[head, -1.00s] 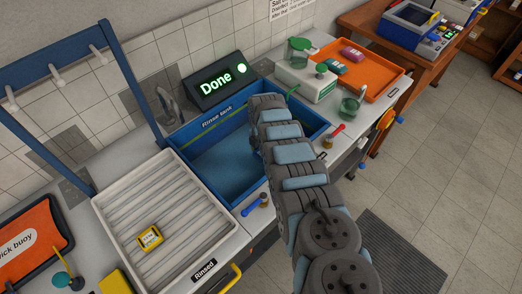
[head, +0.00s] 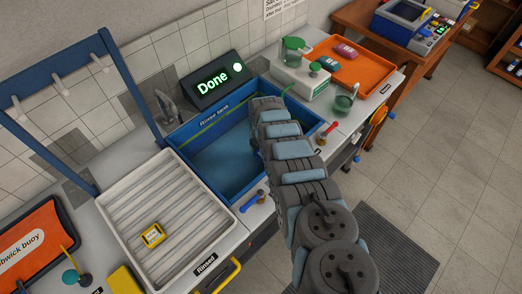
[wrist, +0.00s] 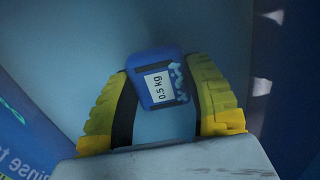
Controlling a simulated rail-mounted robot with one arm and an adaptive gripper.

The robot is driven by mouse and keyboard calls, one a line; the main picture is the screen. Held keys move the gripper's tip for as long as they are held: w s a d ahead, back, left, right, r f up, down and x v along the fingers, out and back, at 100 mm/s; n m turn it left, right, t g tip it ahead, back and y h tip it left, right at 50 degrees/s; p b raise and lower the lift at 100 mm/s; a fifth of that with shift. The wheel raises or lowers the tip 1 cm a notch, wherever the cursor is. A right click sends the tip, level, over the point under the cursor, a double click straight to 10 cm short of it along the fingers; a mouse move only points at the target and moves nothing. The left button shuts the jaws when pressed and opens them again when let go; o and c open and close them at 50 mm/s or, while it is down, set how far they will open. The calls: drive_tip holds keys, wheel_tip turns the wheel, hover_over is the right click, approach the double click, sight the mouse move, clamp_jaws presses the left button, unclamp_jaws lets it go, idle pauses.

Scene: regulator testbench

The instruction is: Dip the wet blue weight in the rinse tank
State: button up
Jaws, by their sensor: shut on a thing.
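The blue weight (wrist: 157,88) shows a white label reading 0.5 kg in the wrist view. My gripper (wrist: 160,78) is shut on it, with a yellow ribbed finger on each side. The blue rinse tank (head: 188,180) stands mid-bench in the head view, with bluish water inside. My arm reaches over the tank's right part, and its end, with the weight, is hidden there in the head view. Blue tank walls surround the weight in the wrist view. I cannot tell how deep the weight is in the water.
A display (head: 213,83) behind the tank reads "Done" with a green light. Left of the tank is a white ribbed tray (head: 178,225) holding a yellow weight (head: 153,235). Blue (head: 255,198) and red (head: 327,130) levers sit along the front. An orange tray (head: 377,72) lies farther right.

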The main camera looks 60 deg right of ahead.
drive_tip(key=shift+s+a+p, duration=0.1)
drive_tip(key=shift+s+p, duration=0.1)
drive_tip(key=shift+p, duration=0.1)
drive_tip(key=shift+w+d+b, duration=0.25)
drive_tip(key=shift+w+b, duration=0.35)
drive_tip(key=shift+b, duration=0.6)
drive_tip(key=shift+w+d+b, duration=0.2)
drive_tip(key=shift+w+b, duration=0.35)
drive_tip(key=shift+b, duration=0.6)
drive_tip(key=shift+r, duration=0.1)
wheel_tip(320, 180, up, 22)
drive_tip(key=p, duration=1.7)
drive_tip(key=shift+p, duration=0.4)
